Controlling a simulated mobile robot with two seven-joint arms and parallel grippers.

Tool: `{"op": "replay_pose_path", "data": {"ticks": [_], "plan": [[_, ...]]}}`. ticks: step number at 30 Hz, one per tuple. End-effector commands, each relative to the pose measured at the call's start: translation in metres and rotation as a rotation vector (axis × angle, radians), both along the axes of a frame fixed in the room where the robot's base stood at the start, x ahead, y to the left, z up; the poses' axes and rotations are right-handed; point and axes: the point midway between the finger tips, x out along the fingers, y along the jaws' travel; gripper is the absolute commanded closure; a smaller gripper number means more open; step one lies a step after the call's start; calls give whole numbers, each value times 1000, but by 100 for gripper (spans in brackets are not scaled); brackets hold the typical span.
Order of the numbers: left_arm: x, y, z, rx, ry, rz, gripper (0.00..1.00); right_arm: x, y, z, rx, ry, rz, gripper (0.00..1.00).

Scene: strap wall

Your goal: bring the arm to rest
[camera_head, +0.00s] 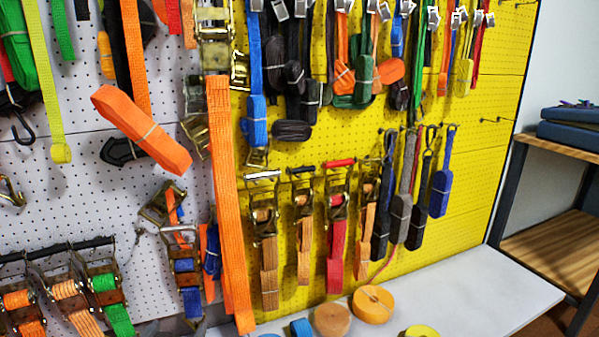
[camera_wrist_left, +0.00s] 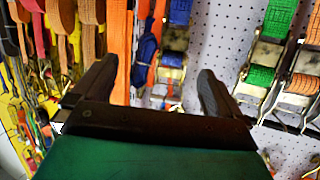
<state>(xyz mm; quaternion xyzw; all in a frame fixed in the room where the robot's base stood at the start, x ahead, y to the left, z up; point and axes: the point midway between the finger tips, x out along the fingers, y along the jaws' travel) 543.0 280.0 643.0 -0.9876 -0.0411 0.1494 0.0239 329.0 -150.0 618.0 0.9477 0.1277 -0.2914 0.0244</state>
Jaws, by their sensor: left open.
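My left gripper (camera_wrist_left: 158,68) shows in the left wrist view, with two dark fingers spread wide apart. Nothing is held between them; hanging straps and ratchets show in the gap behind. Its dark palm bar and a green part fill the bottom of that view. The gripper faces the strap wall, and I cannot tell its exact distance from it. I cannot make out either gripper clearly in the head view. My right gripper is not in view.
A white pegboard (camera_head: 120,195) and a yellow pegboard (camera_head: 470,165) carry many hanging straps and ratchets. A long orange strap (camera_head: 228,200) hangs down to a white bench (camera_head: 470,290). Strap rolls (camera_head: 373,304) sit on the bench. A wooden shelf (camera_head: 555,250) stands at right.

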Motion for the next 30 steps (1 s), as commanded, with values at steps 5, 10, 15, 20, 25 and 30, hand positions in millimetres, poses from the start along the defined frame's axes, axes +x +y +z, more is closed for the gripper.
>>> {"op": "replay_pose_path", "data": {"ticks": [5, 10, 15, 20, 25, 30], "plan": [[-88, -53, -24, 10, 125, -136, 0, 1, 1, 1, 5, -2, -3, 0], [-155, -95, -29, -17, 220, -238, 0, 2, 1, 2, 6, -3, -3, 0], [-214, -131, -24, -62, 300, -325, 0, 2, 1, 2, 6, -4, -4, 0], [-217, -127, 10, -55, 304, -316, 0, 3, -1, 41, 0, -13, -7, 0], [-220, -120, 40, -45, 307, -302, 0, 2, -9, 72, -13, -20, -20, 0], [-224, -111, 72, -30, 310, -286, 0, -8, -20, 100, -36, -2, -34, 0]]}}
